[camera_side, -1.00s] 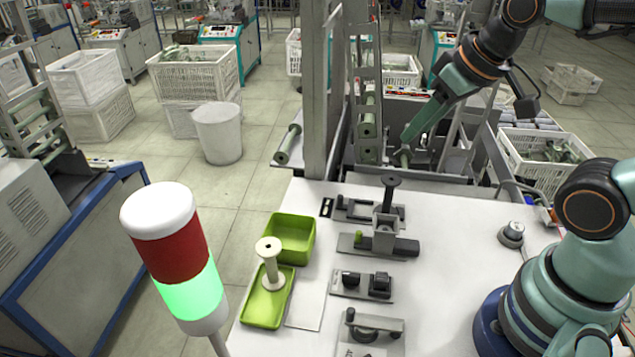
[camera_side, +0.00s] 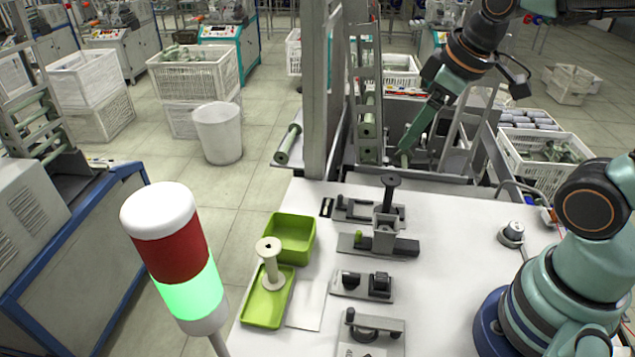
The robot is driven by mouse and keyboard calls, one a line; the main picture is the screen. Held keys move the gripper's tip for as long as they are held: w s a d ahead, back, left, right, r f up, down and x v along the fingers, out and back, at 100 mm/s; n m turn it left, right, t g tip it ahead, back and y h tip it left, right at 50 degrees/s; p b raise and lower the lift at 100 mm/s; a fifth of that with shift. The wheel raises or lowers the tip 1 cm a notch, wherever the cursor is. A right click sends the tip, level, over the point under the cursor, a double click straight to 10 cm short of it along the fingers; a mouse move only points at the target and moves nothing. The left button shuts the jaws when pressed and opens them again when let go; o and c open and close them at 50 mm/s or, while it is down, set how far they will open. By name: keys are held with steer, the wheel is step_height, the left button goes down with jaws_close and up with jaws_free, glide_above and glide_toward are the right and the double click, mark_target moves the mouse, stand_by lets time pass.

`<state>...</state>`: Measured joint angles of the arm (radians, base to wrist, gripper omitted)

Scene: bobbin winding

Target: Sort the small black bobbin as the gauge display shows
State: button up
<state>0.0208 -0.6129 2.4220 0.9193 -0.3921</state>
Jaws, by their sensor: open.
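A small black bobbin (camera_side: 390,193) stands upright at the back of the white table, on or just behind a grey and black fixture (camera_side: 380,243); its lower part is hidden. My gripper (camera_side: 407,150) hangs from my arm above the back edge of the table, behind and right of the black bobbin and apart from it. Its jaws are open, but the gap is hard to see from this side. A small dark panel (camera_side: 327,207) lies at the table's back left; I cannot tell whether it is the gauge display, and no reading is legible.
A cream bobbin (camera_side: 269,264) stands in the front green tray (camera_side: 258,310), with a deeper green bin (camera_side: 292,238) behind it. More fixtures (camera_side: 362,286) line the table's middle. A grey post (camera_side: 316,90) and a rack rise behind. A signal lamp (camera_side: 178,255) glows green.

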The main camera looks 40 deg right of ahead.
steer(key=w+d+f+n+g, duration=0.2)
steer(key=w+f+n, duration=0.1)
steer(key=n, duration=0.8)
steer(key=n+g, duration=0.3)
steer(key=n, duration=0.8)
glide_above(391, 179)
step_height(391, 179, down, 5)
steer(key=shift+r, duration=0.1)
steer(key=shift+f+n, duration=0.2)
steer(key=shift+n, duration=0.2)
steer(key=shift+f, duration=3.65)
steer(key=c, duration=0.9)
steer(key=shift+r, duration=2.6)
